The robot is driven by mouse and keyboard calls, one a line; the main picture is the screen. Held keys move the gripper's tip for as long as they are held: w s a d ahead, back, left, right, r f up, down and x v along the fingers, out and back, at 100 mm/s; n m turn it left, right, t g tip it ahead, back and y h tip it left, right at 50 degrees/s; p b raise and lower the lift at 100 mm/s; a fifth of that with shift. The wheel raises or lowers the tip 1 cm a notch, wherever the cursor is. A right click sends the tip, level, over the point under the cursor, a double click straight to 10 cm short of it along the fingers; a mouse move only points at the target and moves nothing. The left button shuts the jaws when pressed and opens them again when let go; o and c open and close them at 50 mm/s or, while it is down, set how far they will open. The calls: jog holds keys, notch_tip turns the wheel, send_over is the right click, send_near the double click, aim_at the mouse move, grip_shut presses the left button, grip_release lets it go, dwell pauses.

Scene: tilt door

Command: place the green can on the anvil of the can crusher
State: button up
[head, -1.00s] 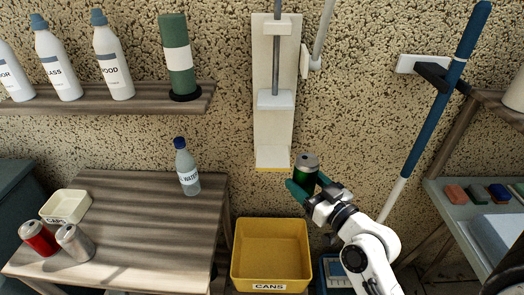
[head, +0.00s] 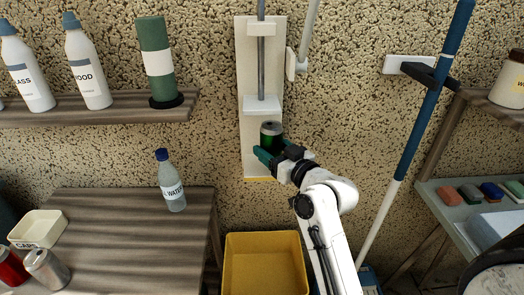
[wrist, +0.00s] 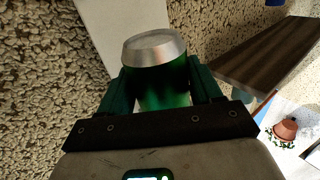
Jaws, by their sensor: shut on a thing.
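The green can (head: 271,136) has a silver top and is upright in my gripper (head: 268,155). In the wrist view the can (wrist: 160,80) sits between both green fingers of my gripper (wrist: 160,92), which are shut on it. The can crusher (head: 247,140) is a white wall-mounted board with a grey rod and a white press block (head: 262,105) above the can. The can shows in front of the board, below the block. The anvil (head: 257,178), with a yellow front edge, is at the bottom of the board, partly hidden by my gripper and arm.
A yellow bin (head: 265,262) stands below the crusher. A lever (head: 306,40) runs beside the board. A blue and white pole (head: 415,130) leans at right. A table (head: 125,235) at left holds a water bottle (head: 171,182), a caps tray (head: 38,228) and two cans.

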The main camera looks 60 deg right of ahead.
jog(key=x, duration=0.4)
jog(key=shift+w+d, duration=0.15)
jog(key=shift+w, duration=0.1)
jog(key=shift+f+p, duration=0.3)
jog(key=shift+f, duration=1.5)
jog(key=shift+f, duration=0.2)
jog(key=o, duration=0.8)
jog(key=shift+r, duration=0.1)
jog(key=shift+o, duration=0.2)
